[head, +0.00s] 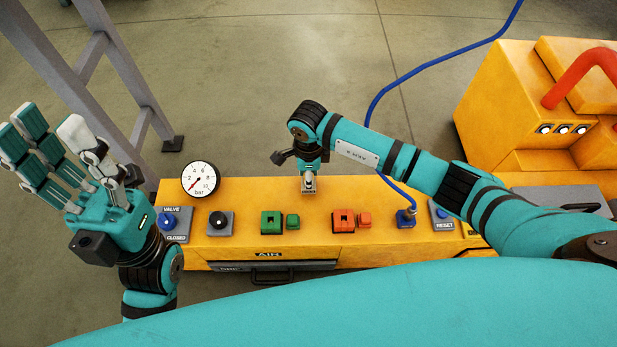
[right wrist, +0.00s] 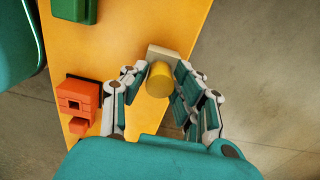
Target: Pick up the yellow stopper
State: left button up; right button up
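The yellow stopper (right wrist: 160,79) is a short yellow cylinder standing on a beige block (right wrist: 162,52) on the yellow console. In the right wrist view it lies between the fingers of my right gripper (right wrist: 155,84). A narrow gap shows between it and the left finger; the right-hand fingers are very close, and I cannot tell if they touch. In the head view my right gripper (head: 309,172) points down over the console and hides the stopper; only part of the block shows below it. My left gripper (head: 55,140) is open and empty, held up left of the console.
The console (head: 330,190) bears a gauge (head: 200,180), a valve knob, green and orange blocks (head: 343,220), and a blue plug with a blue hose (head: 440,67). A grey ladder-like frame (head: 100,60) stands at left, a yellow machine (head: 510,100) at right.

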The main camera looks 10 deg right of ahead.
grip_shut()
jog(key=shift+r, duration=0.1)
